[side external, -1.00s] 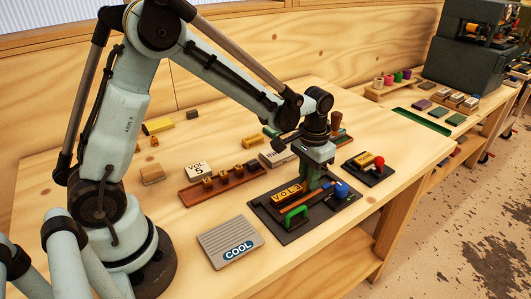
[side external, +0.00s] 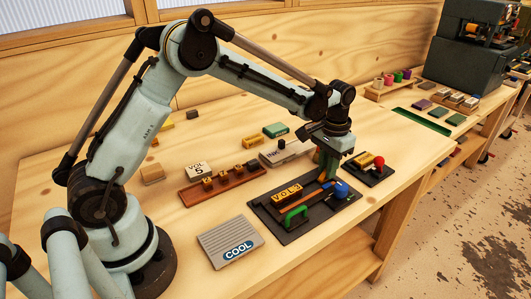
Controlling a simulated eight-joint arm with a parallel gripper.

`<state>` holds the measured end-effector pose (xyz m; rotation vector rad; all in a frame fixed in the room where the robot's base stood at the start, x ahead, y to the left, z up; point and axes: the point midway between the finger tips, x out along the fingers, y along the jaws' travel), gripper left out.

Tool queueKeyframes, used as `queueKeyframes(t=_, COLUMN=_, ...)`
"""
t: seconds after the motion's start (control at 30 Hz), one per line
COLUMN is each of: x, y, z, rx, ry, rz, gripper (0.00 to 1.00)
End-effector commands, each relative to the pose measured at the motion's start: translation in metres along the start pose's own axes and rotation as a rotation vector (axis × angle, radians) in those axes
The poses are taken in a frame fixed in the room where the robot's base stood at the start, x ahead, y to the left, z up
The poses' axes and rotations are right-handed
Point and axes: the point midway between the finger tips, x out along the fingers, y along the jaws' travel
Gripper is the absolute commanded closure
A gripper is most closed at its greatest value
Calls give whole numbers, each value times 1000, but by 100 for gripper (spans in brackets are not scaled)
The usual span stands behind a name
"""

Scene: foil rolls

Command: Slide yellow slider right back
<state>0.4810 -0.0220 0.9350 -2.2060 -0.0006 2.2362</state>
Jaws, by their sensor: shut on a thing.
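A black panel (side external: 282,239) lies on the bench and carries a yellow plate marked VOL 3 (side external: 287,192), a green handle (side external: 295,216) and a blue knob (side external: 341,189). My gripper (side external: 325,178) points down at the back right part of this panel, just behind the blue knob. It is shut on a small yellow-orange piece, which looks like the yellow slider (side external: 324,182). The fingers and the blue knob hide most of that piece and its track.
A smaller black panel with a red knob (side external: 379,161) stands close to the right of my gripper. A wooden rack (side external: 225,187) with several blocks is at the left, and a grey COOL box (side external: 229,241) is in front. The bench's front right is clear.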

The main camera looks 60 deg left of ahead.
Motion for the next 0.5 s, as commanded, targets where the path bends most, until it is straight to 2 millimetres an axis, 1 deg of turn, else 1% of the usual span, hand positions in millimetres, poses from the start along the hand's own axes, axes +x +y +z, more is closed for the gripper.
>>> queueKeyframes(t=0.03, x=0, y=0, z=-5, rx=0, ry=18, rz=1, gripper=100)
queueKeyframes(t=0.17, x=0, y=0, z=-5, rx=0, ry=19, rz=1, gripper=100)
queueKeyframes(t=0.2, x=0, y=0, z=-5, rx=0, ry=20, rz=1, gripper=76)
queueKeyframes(t=0.33, x=0, y=0, z=-4, rx=0, ry=18, rz=0, gripper=56)
queueKeyframes(t=0.5, x=0, y=0, z=-4, rx=0, ry=16, rz=0, gripper=56)
